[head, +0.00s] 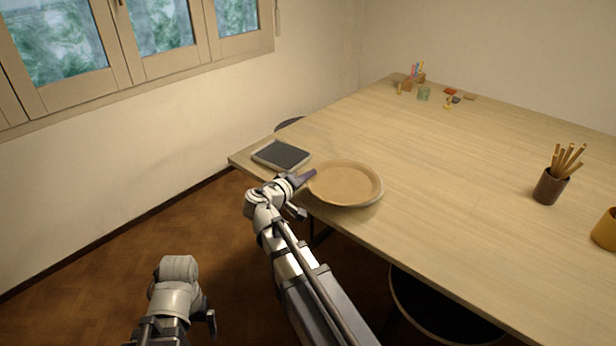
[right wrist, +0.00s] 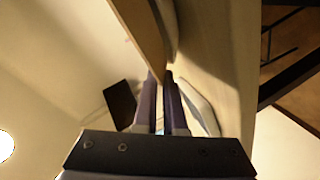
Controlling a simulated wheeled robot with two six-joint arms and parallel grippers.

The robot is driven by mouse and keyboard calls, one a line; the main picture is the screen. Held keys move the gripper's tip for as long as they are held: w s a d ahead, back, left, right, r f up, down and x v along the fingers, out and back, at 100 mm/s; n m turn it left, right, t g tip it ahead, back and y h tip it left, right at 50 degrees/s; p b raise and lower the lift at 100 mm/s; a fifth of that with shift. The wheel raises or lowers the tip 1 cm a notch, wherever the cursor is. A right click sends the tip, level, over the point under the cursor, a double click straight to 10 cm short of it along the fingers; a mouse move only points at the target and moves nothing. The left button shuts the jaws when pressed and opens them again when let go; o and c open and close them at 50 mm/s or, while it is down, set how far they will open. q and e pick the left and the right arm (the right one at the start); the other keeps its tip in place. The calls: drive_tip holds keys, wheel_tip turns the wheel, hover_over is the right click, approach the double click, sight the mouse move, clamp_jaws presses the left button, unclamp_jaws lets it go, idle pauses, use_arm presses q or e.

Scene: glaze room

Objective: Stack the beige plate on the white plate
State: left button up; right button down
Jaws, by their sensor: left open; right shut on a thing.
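The beige plate (head: 345,182) is at the table's near left edge. A paler rim, likely the white plate (head: 372,201), shows just below its front right edge; most of it is hidden, and I cannot tell whether the two touch. My right gripper (head: 308,177) is shut on the left rim of the beige plate. In the right wrist view, the beige plate (right wrist: 140,32) runs edge-on down to the closed fingers (right wrist: 161,102). My left gripper (head: 190,318) is open and empty, low at the left, away from the table.
A dark tablet-like slab (head: 281,155) lies left of the plates. A brown cup with sticks (head: 549,188) and a yellow container (head: 606,230) stand at the right. Small items (head: 423,93) sit at the far end. A dark stool (head: 440,305) is below the near edge. The table's middle is clear.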

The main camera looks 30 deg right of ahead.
drive_tip(key=shift+f, duration=0.2)
drive_tip(key=c, duration=1)
unclamp_jaws()
drive_tip(key=shift+r, duration=0.15)
drive_tip(key=shift+r+p, duration=0.3)
drive_tip(key=shift+p, duration=0.05)
drive_tip(key=shift+r+p, duration=0.5)
drive_tip(key=p+v, duration=0.2)
drive_tip(key=v, duration=1)
drive_tip(key=shift+f, duration=0.25)
